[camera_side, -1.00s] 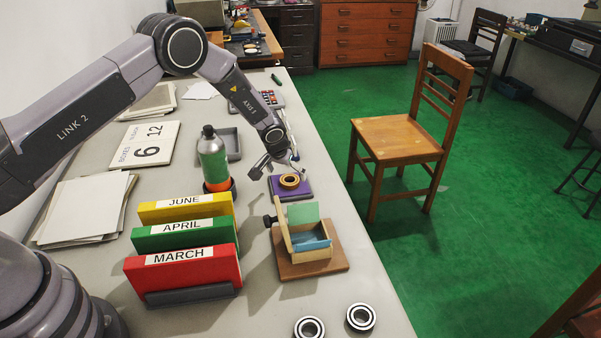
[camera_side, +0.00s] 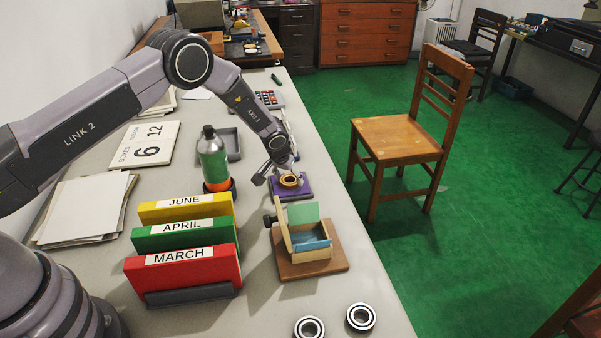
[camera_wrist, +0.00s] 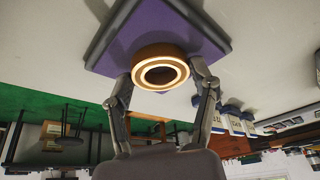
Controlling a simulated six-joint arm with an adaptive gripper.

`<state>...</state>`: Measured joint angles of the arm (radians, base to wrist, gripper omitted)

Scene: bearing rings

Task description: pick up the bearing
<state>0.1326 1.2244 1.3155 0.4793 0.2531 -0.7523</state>
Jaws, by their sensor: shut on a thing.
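The bearing, a brass-orange ring (camera_side: 290,180), is at the purple pad (camera_side: 306,190) on the table. In the wrist view the ring (camera_wrist: 160,68) sits between my two fingertips, with the purple pad (camera_wrist: 165,35) behind it. My gripper (camera_side: 280,178) is low over the pad, and in the wrist view (camera_wrist: 160,80) its fingers are shut on the ring from both sides. I cannot tell whether the ring touches the pad. Part of the far finger is hidden in the side view.
A wooden box (camera_side: 311,251) on a brown board stands just in front of the pad. A green bottle (camera_side: 213,160) stands to the left, near a grey tray (camera_side: 233,146). Upright binders (camera_side: 185,268) are at front left. Two steel bearings (camera_side: 361,317) lie at the front edge.

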